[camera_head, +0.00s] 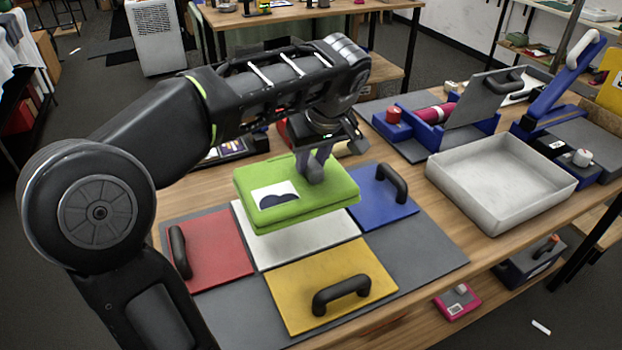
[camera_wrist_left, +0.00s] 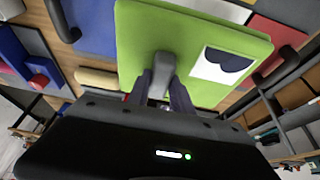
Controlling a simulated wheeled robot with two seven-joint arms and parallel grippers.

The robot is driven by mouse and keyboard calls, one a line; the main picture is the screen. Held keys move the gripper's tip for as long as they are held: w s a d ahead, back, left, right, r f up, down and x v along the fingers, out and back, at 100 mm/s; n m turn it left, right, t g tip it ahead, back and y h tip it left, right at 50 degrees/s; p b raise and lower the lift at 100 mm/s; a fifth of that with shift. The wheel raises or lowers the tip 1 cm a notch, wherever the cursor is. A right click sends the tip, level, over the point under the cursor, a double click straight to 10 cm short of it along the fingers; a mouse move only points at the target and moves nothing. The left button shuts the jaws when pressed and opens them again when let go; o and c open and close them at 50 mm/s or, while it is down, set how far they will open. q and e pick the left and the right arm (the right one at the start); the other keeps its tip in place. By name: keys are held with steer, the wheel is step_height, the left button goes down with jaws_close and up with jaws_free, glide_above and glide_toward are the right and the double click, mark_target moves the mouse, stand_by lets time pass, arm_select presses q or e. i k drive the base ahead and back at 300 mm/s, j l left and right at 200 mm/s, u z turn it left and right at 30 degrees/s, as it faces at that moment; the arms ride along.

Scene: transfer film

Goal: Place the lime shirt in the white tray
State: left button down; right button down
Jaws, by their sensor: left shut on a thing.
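The lime shirt (camera_head: 325,197) is a folded green slab with a white patch and dark print on top. My left gripper (camera_head: 314,172) is shut on it from above, near its far edge. The shirt appears held a little above the white panel (camera_head: 330,245) of the mat. In the left wrist view the shirt (camera_wrist_left: 145,35) is close in front of the gripper (camera_wrist_left: 163,75), with a grey piece of it between the fingers. The white tray (camera_head: 483,203) stands empty on the table to the right. My right gripper is not in view.
Red (camera_head: 215,255), yellow (camera_head: 325,275) and blue (camera_head: 372,212) panels with black handles lie on the grey mat (camera_head: 425,250). Behind the tray stand blue devices, one with a raised grey plate (camera_head: 483,95). The table between mat and tray is mostly clear.

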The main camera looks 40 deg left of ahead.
mark_target(489, 189)
steer(key=i+l+z, duration=0.2)
steer(key=i+l, duration=0.3)
steer(key=i+l+z, duration=0.15)
steer(key=i+l, duration=0.3)
steer(key=i, duration=0.15)
